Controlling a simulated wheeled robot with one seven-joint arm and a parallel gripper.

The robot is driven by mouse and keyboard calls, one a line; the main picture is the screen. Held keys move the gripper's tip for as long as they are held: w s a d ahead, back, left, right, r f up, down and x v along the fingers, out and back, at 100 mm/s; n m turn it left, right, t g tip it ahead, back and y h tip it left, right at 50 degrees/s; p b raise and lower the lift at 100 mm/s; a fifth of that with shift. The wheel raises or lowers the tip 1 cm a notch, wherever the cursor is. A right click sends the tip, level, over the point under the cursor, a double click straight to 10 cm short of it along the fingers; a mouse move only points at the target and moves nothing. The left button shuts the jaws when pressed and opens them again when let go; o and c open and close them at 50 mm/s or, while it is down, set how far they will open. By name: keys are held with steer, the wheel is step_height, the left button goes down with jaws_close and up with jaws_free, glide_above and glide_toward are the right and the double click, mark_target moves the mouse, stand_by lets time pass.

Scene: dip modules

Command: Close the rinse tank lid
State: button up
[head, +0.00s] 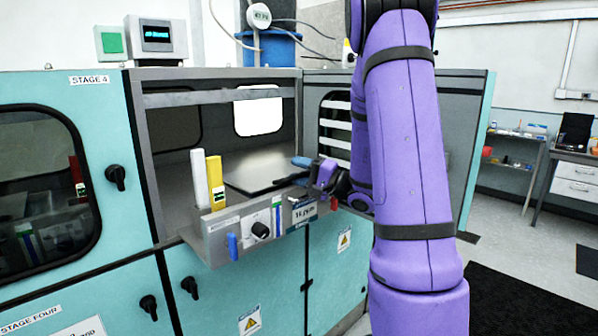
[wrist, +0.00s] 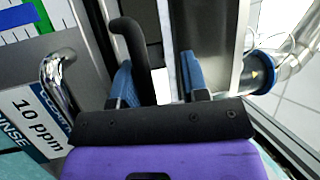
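A flat grey panel (head: 262,168), which looks like the rinse tank lid, lies inside the open bay; how far open it is, I cannot tell. My gripper (head: 297,171) is at the right end of the front ledge, beside the panel's right edge. In the wrist view my gripper's two blue fingers (wrist: 157,82) stand apart. A black curved handle (wrist: 131,45) shows between them, close to the left finger; I cannot tell whether they touch. My purple arm hides the area right of the gripper in the head view.
A chrome handle (wrist: 60,78) stands left of the fingers. An open cabinet door (head: 478,130) is at right.

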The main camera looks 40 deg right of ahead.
steer(key=v, duration=1)
steer(key=shift+s, duration=0.35)
steer(key=shift+d, duration=0.1)
steer(key=s+a+r+n+g+y, duration=0.25)
steer(key=a+n+g+y, duration=0.25)
steer(key=a+g, duration=0.85)
steer(key=s+a+n+g+h, duration=0.45)
steer(key=s+a+h, duration=0.35)
steer(key=s+a, duration=0.3)
steer(key=r+t+h, duration=0.1)
steer(key=h, duration=0.1)
steer(key=r+n+t+h, duration=0.1)
steer(key=r+t, duration=0.1)
steer(key=s+r+n+t+h, duration=0.1)
steer(key=h, duration=0.1)
steer(key=shift+s+a+r+t+h, duration=0.1)
steer(key=shift+a+r+t+h, duration=0.2)
steer(key=shift+r+t, duration=0.1)
